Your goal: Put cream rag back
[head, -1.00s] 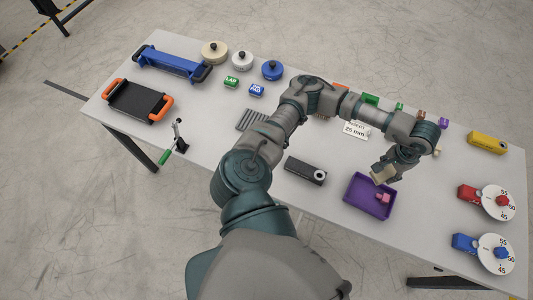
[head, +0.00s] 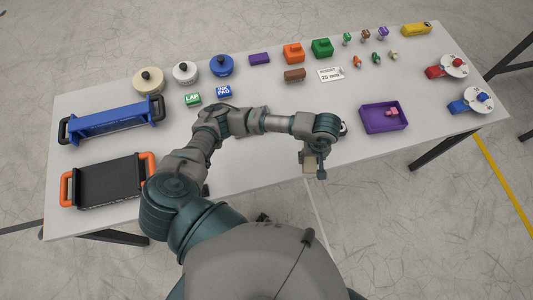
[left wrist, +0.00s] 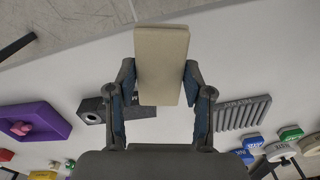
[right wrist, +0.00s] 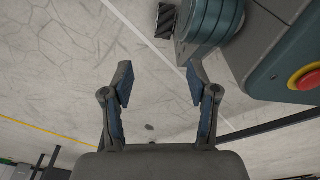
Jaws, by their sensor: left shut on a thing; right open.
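The cream rag, a flat, block-like cream piece, is between the fingers of my left gripper (head: 314,166). My left gripper is near the table's front edge, left of the purple tray (head: 366,124). My right gripper (right wrist: 160,78) is open and empty, over floor in its wrist view; it does not show in the head view.
The purple tray holds a pink piece (head: 392,112). The left wrist view shows a dark block with a round end (left wrist: 95,108) and a ridged grey plate (left wrist: 243,112). A black tray with orange handles (head: 108,183) lies left.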

